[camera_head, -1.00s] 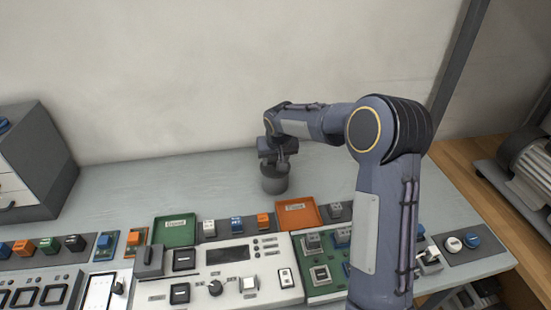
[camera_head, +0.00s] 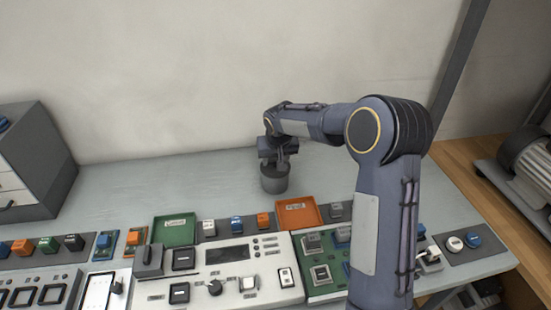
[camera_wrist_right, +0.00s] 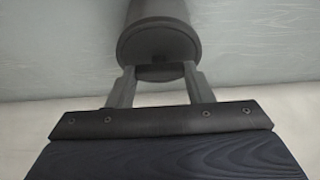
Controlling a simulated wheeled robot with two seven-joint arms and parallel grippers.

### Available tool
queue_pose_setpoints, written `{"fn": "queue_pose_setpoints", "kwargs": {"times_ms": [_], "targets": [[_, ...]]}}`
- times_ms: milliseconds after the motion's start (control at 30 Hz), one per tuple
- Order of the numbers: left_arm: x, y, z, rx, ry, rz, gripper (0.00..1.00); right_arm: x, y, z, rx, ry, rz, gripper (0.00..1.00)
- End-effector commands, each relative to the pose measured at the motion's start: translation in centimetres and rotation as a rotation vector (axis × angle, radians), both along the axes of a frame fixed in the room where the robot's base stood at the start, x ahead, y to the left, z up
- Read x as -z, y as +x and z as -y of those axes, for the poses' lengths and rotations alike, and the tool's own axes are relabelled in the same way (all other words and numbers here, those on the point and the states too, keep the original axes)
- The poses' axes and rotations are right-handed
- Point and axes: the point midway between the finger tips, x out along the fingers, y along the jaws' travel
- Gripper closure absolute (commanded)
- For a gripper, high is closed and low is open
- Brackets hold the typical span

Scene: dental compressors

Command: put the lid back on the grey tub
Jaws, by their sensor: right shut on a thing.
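The grey tub (camera_head: 274,184) stands upright on the bench near the back wall. My right gripper (camera_head: 280,163) is directly above it, pointing down. In the right wrist view the two fingers of my right gripper (camera_wrist_right: 159,88) are closed on the small grip of the dark round lid (camera_wrist_right: 158,42). The lid is in line with the tub (camera_wrist_right: 158,10), which shows as a dark cylinder behind it. I see no clear gap between lid and tub, but I cannot tell whether the lid is fully seated. My left gripper is not in view.
A green tray (camera_head: 174,230) and an orange tray (camera_head: 297,213) lie in front of the tub, with small coloured blocks between them. A control panel (camera_head: 225,273) fills the bench front. A drawer cabinet (camera_head: 38,160) stands at left. The bench left of the tub is clear.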

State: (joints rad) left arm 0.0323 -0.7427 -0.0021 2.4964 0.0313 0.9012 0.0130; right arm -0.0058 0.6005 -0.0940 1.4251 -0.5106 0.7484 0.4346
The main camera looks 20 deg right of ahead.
Motion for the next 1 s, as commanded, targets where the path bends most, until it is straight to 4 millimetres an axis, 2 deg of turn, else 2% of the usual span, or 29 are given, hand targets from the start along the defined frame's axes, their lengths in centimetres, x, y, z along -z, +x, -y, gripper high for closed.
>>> {"fn": "queue_pose_setpoints", "kwargs": {"times_ms": [467,500,600,700,867,1000], "targets": [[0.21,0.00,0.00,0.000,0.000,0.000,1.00,0.01,0.01,0.01,0.000,0.000,0.001,0.76],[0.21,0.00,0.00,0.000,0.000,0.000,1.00,0.01,0.01,0.01,0.000,0.000,0.001,0.51],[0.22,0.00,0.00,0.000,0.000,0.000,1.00,0.02,0.00,0.02,0.000,0.000,0.001,0.38],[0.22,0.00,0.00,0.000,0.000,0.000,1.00,0.03,0.01,0.01,0.000,0.000,0.000,0.28],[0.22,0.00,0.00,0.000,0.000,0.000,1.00,0.03,0.00,0.02,0.000,0.000,0.000,0.28],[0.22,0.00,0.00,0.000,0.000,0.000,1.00,0.04,-0.01,0.02,0.000,0.000,0.000,0.11]]}}
